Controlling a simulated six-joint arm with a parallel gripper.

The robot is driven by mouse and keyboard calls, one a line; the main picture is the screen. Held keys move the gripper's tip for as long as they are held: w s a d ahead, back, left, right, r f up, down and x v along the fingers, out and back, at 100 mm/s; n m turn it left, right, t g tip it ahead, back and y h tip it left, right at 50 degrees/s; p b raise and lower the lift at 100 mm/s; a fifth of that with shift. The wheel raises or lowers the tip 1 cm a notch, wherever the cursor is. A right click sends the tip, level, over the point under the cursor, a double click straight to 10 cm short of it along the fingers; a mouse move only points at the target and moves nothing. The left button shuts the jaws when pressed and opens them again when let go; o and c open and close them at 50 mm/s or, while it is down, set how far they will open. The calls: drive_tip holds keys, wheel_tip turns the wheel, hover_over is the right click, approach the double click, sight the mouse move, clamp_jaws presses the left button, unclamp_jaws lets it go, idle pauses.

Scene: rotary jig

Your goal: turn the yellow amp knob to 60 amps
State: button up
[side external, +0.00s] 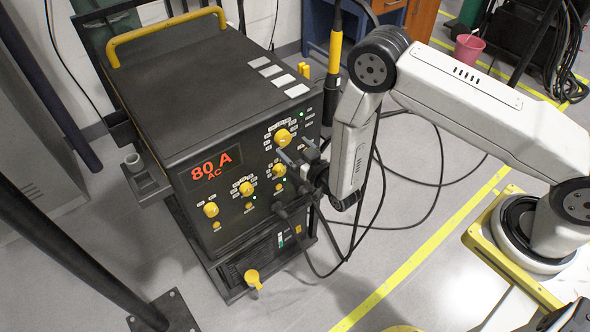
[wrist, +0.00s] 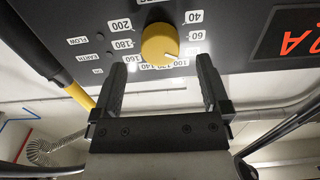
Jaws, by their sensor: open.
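The yellow amp knob (wrist: 160,43) is round and sits on the machine's dark front panel, ringed by white number labels. A small mark on its rim points between the 60 and 100 labels. In the side view the amp knob (side external: 283,136) is at the panel's upper right, and the red display (side external: 216,162) reads 80 A AC. My gripper (wrist: 161,68) is open and empty. Its two fingers point at the panel, with the knob showing beyond and between the fingertips, apart from both. In the side view my gripper (side external: 293,152) is close to the panel, just below the knob.
Other yellow knobs (side external: 246,188) sit lower on the panel, one (side external: 279,169) close below my gripper. Black cables (side external: 325,265) plug in under it and loop across the floor. A yellow-and-black torch (side external: 334,60) stands at the machine's right.

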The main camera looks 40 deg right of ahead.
sight(286, 141)
drive_tip(key=shift+w, duration=1.6)
drive_tip(key=c, duration=1.3)
drive_tip(key=shift+n, duration=2.9)
drive_tip(key=o, duration=1.3)
